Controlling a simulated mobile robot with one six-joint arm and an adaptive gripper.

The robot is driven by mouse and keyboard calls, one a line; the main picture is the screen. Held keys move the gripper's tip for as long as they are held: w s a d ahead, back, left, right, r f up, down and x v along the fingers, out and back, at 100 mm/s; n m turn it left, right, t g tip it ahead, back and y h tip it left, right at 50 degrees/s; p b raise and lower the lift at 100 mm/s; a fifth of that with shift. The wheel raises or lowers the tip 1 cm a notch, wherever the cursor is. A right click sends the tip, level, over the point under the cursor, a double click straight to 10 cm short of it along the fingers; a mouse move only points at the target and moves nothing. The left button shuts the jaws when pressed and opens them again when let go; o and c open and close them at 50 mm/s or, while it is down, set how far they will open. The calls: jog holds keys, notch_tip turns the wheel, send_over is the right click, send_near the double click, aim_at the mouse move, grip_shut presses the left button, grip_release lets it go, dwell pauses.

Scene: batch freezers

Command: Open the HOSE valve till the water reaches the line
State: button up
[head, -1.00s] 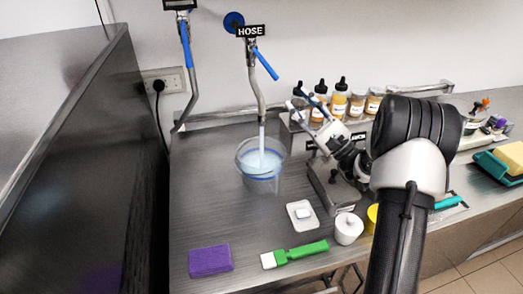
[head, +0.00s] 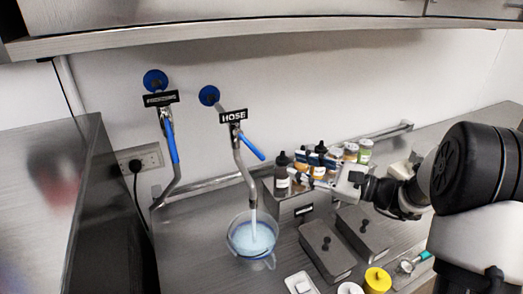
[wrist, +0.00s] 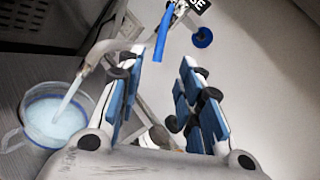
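The HOSE valve has a black label (head: 233,117) and a blue lever (head: 252,146) slanting down to the right. In the wrist view the lever (wrist: 163,36) shows ahead of the gap between my fingertips, apart from them. Water runs from the hose spout (head: 246,178) into a clear bucket (head: 270,262) with a blue line around it. Pale water (head: 252,238) stands in the bucket; I cannot tell its exact level against the line. My gripper (head: 320,172) is right of and below the lever; the wrist view (wrist: 158,75) shows its blue-padded fingers apart and empty.
A second valve with a blue lever (head: 170,140) is at the left. Bottles and jars (head: 320,158) stand behind my gripper. Lidded metal containers (head: 327,250) and a yellow-lidded jar (head: 377,279) are on the counter. A shelf edge (head: 200,38) runs overhead.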

aim_at(259, 153)
jog(key=b+x, duration=0.1)
jog(key=x, duration=1.2)
jog(key=shift+w+a, duration=0.15)
jog(key=shift+a, duration=0.2)
grip_shut()
